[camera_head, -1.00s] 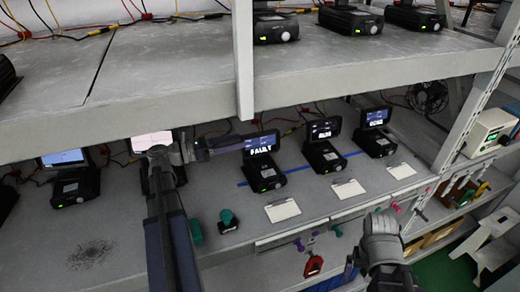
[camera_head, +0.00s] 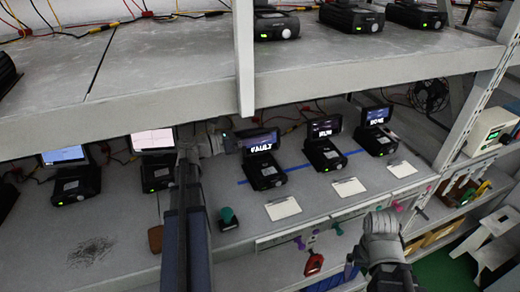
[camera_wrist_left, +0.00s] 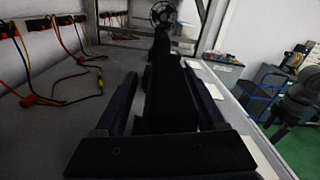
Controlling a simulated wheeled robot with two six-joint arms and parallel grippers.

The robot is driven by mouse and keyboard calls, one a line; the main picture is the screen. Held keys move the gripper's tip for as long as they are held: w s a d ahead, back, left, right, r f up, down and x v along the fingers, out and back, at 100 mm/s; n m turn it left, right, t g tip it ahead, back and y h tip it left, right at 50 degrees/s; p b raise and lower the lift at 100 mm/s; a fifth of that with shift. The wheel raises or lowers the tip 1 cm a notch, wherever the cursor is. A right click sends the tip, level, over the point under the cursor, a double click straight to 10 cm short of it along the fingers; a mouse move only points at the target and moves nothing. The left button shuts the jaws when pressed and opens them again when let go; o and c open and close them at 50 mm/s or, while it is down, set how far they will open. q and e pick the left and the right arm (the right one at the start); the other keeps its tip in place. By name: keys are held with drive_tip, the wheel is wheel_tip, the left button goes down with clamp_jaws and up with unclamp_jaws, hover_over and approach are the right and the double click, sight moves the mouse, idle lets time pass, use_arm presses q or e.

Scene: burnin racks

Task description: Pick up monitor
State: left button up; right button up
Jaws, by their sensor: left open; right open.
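Several small monitors stand on dark base units along the lower shelf. The nearest to my left gripper is the black monitor reading FAULT (camera_head: 262,146), on its base unit (camera_head: 266,174). My left gripper (camera_head: 236,142) comes from the left and is open at this monitor's left side. In the left wrist view, a dark upright shape, apparently the monitor seen edge-on (camera_wrist_left: 165,92), lies between the spread fingers; contact cannot be told. Monitors reading RUN (camera_head: 323,128) and apparently DONE (camera_head: 377,116) stand further right.
An upper shelf (camera_head: 170,75) with an upright post (camera_head: 243,60) overhangs the row. A white-screened monitor (camera_head: 153,141) is left of my arm. Cables run behind.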

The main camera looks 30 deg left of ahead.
use_arm(q)
drive_tip(key=shift+c, duration=0.2)
clamp_jaws()
idle(0.3)
idle(0.3)
